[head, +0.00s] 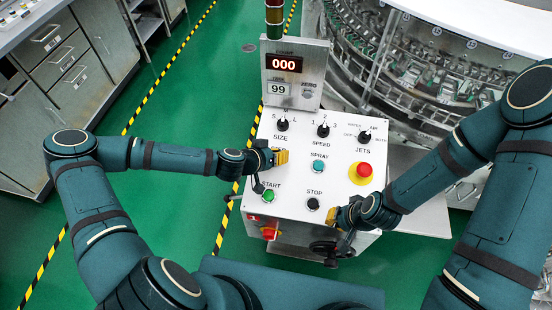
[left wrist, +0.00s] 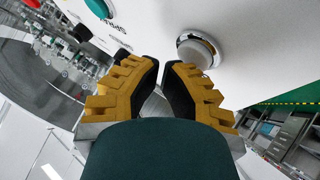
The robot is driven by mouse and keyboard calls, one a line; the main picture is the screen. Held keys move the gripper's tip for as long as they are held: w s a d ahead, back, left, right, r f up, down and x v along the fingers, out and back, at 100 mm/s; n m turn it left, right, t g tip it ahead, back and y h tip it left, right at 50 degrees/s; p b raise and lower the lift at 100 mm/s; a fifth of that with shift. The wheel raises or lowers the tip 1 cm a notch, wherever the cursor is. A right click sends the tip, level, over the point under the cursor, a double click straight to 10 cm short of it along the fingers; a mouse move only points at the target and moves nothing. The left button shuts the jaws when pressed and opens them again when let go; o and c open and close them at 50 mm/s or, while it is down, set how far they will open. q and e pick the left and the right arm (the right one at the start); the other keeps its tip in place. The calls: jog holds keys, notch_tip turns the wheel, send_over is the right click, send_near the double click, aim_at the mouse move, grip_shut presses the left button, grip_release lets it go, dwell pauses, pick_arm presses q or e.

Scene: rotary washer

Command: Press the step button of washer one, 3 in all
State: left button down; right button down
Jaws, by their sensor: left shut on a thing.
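The washer control box (head: 337,170) has a sloped white panel with labelled buttons and knobs. My left gripper (head: 281,157) is over the panel's left side, below the SIZE knob (head: 282,124), and hides what lies under it. In the left wrist view its fingertips (left wrist: 162,64) are nearly together, with nothing visible between them. A pale round button with a chrome ring (left wrist: 197,50) is just beyond the tips, apart from them in that picture. I cannot read its label. The red display (head: 284,63) reads 000. My right gripper (head: 340,214) is at the panel's lower right edge; its jaw opening is unclear.
A dark handwheel (head: 326,248) is below my right gripper. The green floor (head: 190,110) to the left is clear.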

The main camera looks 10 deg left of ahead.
pick_arm(q)
jog(key=shift+w+f+b, duration=0.1)
jog(key=shift+f+b, duration=0.25)
jog(key=shift+f, duration=0.05)
dwell(0.8)
jog(key=shift+r, duration=0.1)
jog(key=shift+s+r+p, duration=0.2)
jog(key=shift+r+p, duration=0.4)
jog(key=shift+r, duration=0.15)
jog(key=r+p, duration=0.1)
jog(key=r, duration=0.1)
jog(key=s+r+p, duration=0.1)
jog(key=r+p, duration=0.1)
jog(key=shift+s+r+p, duration=0.15)
jog(key=shift+r+p, duration=0.15)
jog(key=shift+r, duration=0.1)
dwell(0.7)
